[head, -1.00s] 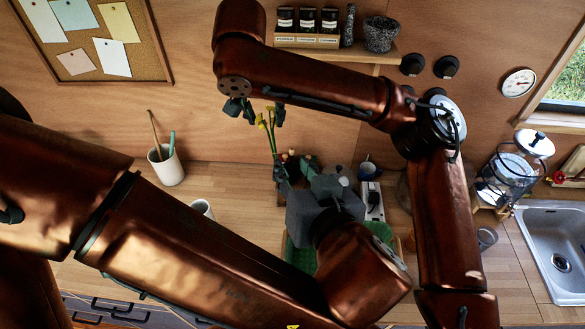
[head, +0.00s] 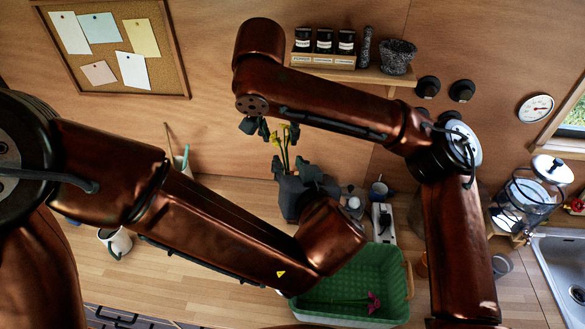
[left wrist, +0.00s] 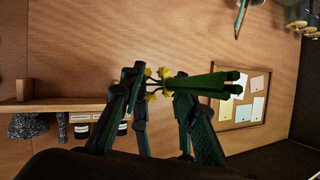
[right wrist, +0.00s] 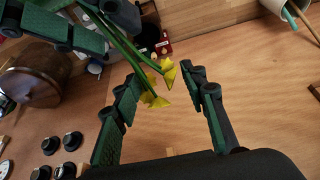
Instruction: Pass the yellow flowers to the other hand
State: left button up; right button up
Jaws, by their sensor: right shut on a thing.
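The yellow flowers (head: 285,130) stand upright on long green stems between my two grippers. My left gripper (head: 302,180) is below, around the lower stems. My right gripper (head: 258,128) is beside the flower heads, shut on the yellow flowers. In the right wrist view the yellow heads (right wrist: 158,82) sit between its fingertips (right wrist: 162,78), and the stems run up left through the left gripper's fingers. The exact contact is hidden in the head view.
A green basket (head: 407,285) with a pink flower (head: 373,302) stands on the counter below my left arm. A white mug (head: 115,242), a power strip (head: 384,225), a shelf with jars (head: 325,42) and a sink (head: 560,270) are around.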

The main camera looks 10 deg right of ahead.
pick_arm(q)
jog(key=shift+d, duration=0.1)
grip_shut()
dwell(0.3)
pick_arm(e)
jog(key=o, duration=1.2)
jog(key=shift+o, duration=0.2)
jog(key=shift+r, duration=0.1)
